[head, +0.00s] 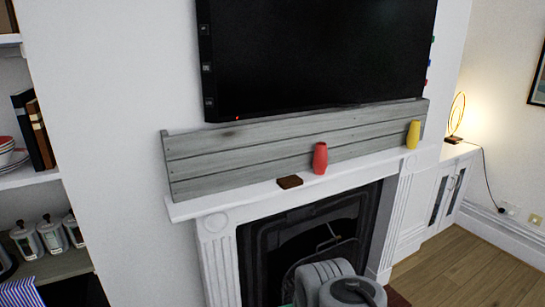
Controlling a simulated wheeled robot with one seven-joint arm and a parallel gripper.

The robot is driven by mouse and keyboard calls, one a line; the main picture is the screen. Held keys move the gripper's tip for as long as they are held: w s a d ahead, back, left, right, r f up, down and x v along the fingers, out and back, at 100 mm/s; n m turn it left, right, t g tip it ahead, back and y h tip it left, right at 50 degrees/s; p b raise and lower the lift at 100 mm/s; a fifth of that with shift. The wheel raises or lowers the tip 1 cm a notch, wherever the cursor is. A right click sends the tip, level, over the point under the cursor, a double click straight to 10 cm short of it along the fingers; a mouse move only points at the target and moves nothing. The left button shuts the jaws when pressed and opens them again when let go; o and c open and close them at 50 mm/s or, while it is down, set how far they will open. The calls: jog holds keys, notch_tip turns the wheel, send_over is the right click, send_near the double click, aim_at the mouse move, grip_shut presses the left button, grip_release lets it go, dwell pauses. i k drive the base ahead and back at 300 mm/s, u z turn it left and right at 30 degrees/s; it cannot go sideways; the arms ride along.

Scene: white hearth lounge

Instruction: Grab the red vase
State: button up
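The red vase (320,158) stands upright on the white mantel shelf (240,199), right of the shelf's middle. It is close in front of the grey wooden planks and nothing hides it. Grey rounded links of my arm show at the bottom of the head view, in front of the fireplace and below the vase. My gripper cannot be made out in this view. Nothing touches the vase.
A small dark brown block (289,182) lies just left of the vase. A yellow vase (413,135) stands near the mantel's right end. A black television (315,50) hangs above the planks (235,150). Shelves with books and jars are at the left.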

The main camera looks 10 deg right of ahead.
aim_at(320, 161)
jog(key=u, duration=0.35)
jog(key=i, duration=0.8)
jog(key=z, duration=0.55)
jog(key=i, duration=0.65)
jog(key=u, duration=2.3)
jog(key=k, duration=1.4)
jog(key=z, duration=0.5)
